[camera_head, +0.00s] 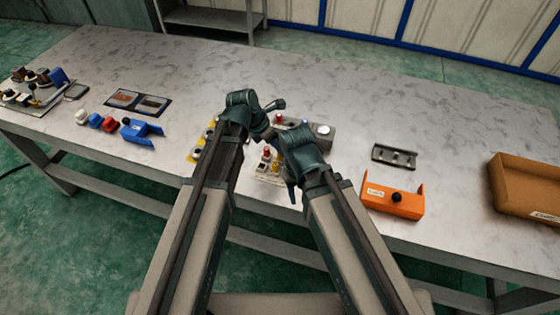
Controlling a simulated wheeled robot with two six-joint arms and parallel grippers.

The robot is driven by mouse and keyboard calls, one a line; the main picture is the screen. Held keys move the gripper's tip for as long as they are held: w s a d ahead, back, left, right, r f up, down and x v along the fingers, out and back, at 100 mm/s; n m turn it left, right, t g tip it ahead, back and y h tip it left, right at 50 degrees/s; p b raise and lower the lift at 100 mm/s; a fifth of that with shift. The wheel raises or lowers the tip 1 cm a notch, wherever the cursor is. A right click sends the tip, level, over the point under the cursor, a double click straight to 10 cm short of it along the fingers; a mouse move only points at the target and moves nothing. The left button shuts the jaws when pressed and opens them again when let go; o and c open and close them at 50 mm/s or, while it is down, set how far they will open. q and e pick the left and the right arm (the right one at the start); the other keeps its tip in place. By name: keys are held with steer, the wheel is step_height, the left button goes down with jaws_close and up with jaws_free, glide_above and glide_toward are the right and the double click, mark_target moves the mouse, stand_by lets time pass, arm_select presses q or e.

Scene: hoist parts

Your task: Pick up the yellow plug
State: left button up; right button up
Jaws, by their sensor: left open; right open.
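A small yellow piece (275,166), which looks like the yellow plug, stands beside a red-topped piece (266,155) on a pale plate (268,180) near the table's front edge. My arms partly hide this area. My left gripper (276,105) is open, above and behind the plate, with no object visible in it. My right gripper (291,193) is open and points down just right of the yellow piece. I cannot tell whether it touches the plate or anything on it.
A grey box (321,143) with coloured buttons stands behind my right gripper. A yellow strip (194,157) with dark knobs is partly hidden by my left arm. An orange bracket (392,207), a grey rail (394,156) and a brown tray (520,203) are at right.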

arm_select(q)
steer(key=shift+b+x, duration=0.55)
steer(key=shift+x, duration=0.5)
arm_select(e)
step_height(320, 180, down, 2)
arm_select(q)
steer(key=shift+s+r, duration=0.1)
arm_select(e)
steer(key=shift+r, duration=0.1)
arm_select(q)
steer(key=shift+c, duration=0.3)
steer(key=shift+a, duration=0.1)
jaws_close()
arm_select(e)
steer(key=shift+r, duration=0.1)
